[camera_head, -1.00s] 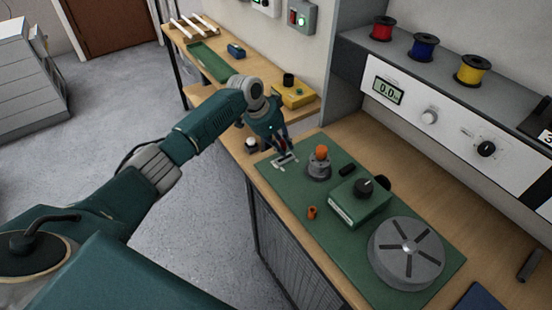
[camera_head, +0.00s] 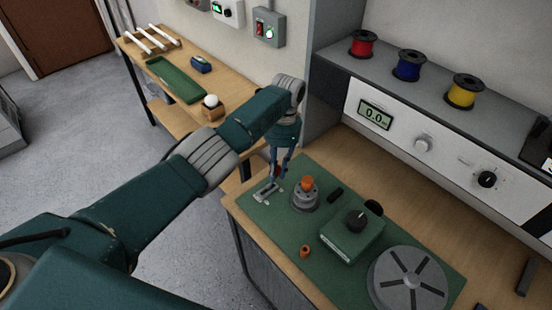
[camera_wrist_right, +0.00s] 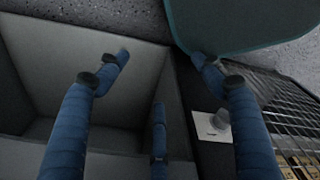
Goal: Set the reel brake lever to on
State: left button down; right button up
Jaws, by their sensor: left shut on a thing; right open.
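The reel brake lever appears to be the small lever with a red grip (camera_head: 278,170) on a pale slotted plate (camera_head: 266,194), at the left end of the green mat (camera_head: 335,272). My left gripper (camera_head: 279,176) reaches down over it, its fingers closed around the red part. The fingers hide most of the lever, so its exact setting cannot be read. My right gripper (camera_wrist_right: 162,68) shows only in the right wrist view, with its blue fingers spread and nothing between them.
Close to the lever stand a grey fitting with an orange top (camera_head: 306,192), a green box with a black knob (camera_head: 350,238) and a grey slotted disc (camera_head: 410,280). A small orange cylinder (camera_head: 305,251) stands on the mat. A panel with a display (camera_head: 375,115) is behind.

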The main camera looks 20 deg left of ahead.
pick_arm(q)
jog(key=shift+w+r, duration=0.25)
jog(key=shift+w, duration=0.05)
jog(key=c, duration=1.8)
grip_release()
jog(key=shift+o, duration=0.8)
jog(key=shift+w+f, duration=0.1)
jog(key=shift+d+f, duration=0.1)
jog(key=shift+f, duration=0.1)
jog(key=shift+r, duration=0.1)
jog(key=v, duration=1.2)
pick_arm(e)
jog(key=shift+s+a, duration=0.3)
jog(key=shift+a, duration=0.45)
